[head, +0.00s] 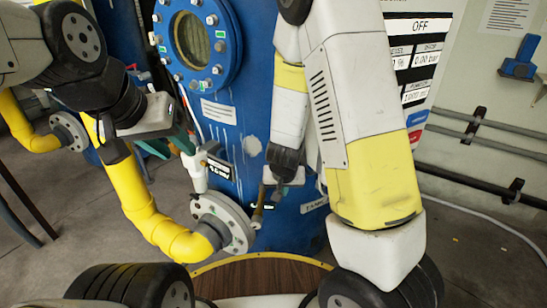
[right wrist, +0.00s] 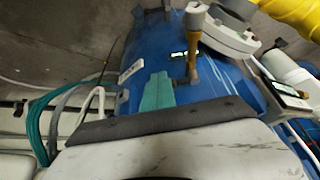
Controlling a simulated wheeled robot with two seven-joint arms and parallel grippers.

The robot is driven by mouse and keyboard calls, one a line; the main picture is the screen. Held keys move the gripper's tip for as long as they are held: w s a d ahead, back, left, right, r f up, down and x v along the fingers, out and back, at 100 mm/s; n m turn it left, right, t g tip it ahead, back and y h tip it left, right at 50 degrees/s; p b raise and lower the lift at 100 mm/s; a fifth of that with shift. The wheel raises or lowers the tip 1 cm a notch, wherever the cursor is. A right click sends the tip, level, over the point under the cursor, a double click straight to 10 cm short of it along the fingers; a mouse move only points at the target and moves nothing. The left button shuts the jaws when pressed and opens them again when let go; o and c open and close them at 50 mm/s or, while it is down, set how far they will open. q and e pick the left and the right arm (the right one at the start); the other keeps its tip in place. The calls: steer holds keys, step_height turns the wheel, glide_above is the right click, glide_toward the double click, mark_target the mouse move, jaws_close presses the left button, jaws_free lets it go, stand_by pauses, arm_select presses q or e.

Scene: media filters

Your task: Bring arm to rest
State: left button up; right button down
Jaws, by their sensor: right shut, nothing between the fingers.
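My left arm comes in from the upper left of the head view. Its gripper (head: 170,148) has dark green fingers that stand apart with nothing seen between them, in front of the blue vessel (head: 250,115). My right arm hangs down at the right of centre. Its gripper (head: 275,190) is small and partly dark against the lower part of the vessel. In the right wrist view, the right gripper's green fingers (right wrist: 157,93) are together and empty. They point toward the blue vessel (right wrist: 215,88) and a brass-coloured valve handle (right wrist: 191,60). Contact with the handle cannot be told.
A yellow pipe (head: 150,215) with a grey flange (head: 225,222) runs low at the left. A display panel (head: 410,70) and wall pipes (head: 490,133) are at the right. Green hoses (right wrist: 42,120) lie at the left in the wrist view. Concrete floor (head: 460,245) is open at lower right.

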steer(key=s+a+r+y, duration=0.1)
steer(key=s+r+y, duration=0.1)
steer(key=r, duration=0.7)
steer(key=s+a+r+y, duration=0.1)
steer(key=s+r+y, duration=0.1)
steer(key=r, duration=0.7)
steer(key=s+d+r+n, duration=0.1)
steer(key=s+d+r, duration=0.3)
steer(key=s, duration=0.3)
steer(key=s+d+r+t+h, duration=0.1)
steer(key=s+d+r, duration=0.3)
steer(key=s+r, duration=0.3)
steer(key=shift+n, duration=0.4)
